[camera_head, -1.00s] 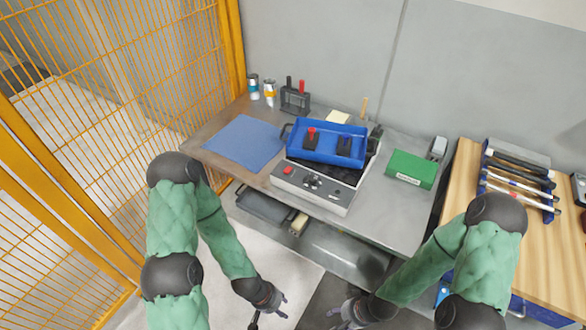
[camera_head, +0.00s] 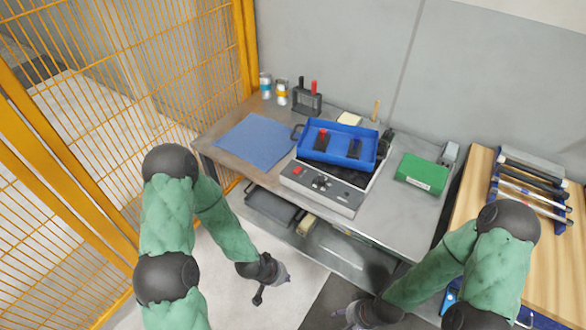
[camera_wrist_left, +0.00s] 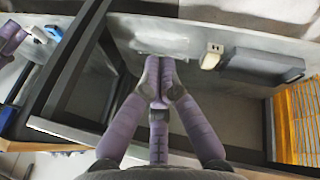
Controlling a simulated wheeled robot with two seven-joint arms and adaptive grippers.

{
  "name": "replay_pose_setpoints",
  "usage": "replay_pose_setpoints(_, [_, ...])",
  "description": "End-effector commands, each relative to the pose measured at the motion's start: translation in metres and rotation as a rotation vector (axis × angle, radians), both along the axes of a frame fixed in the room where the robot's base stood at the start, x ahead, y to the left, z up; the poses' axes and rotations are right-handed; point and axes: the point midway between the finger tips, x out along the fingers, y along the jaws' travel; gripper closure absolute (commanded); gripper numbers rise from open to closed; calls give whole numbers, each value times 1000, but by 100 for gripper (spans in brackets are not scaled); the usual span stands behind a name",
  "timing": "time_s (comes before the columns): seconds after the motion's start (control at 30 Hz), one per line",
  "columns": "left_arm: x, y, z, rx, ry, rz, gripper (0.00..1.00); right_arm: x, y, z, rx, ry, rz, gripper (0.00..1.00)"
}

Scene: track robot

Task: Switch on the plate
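The plate (camera_head: 345,199) is a grey and black device on the workbench, with a control panel on its front. The panel has a red button (camera_head: 297,170) at its left and dark knobs (camera_head: 320,182) near its middle. A blue tray (camera_head: 325,155) covers much of its top. My left gripper (camera_head: 284,275) is in front of the bench, apart from the plate. In the left wrist view its purple fingers (camera_wrist_left: 158,70) meet at the tips with nothing seen between them. My right gripper (camera_head: 345,315) is low at the bottom edge, too small to read.
The bench holds a blue mat (camera_head: 255,140), a green box (camera_head: 422,173), a dark rack (camera_head: 307,100) and small bottles (camera_head: 282,92). A yellow mesh fence (camera_head: 120,90) stands left; a wooden table (camera_head: 500,230) with tools stands right.

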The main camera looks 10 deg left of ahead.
Motion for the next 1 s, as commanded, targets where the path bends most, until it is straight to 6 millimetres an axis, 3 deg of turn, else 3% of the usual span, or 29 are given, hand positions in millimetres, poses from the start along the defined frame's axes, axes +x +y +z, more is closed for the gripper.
replay_pose_setpoints(0.03, [18,5,12,6,-58,-6,100,0,0,2,0,0,0,46])
replay_pose_setpoints(0.2, [73,19,49,27,-245,-38,100,0,0,6,0,0,0,46])
replay_pose_setpoints(0.5, [152,44,130,83,-565,-102,100,0,0,13,0,0,0,46])
replay_pose_setpoints(0.8, [203,64,221,158,-855,-174,100,0,0,19,0,0,0,46])
replay_pose_setpoints(1.0, [218,71,258,193,-965,-206,100,0,0,21,0,0,0,46])
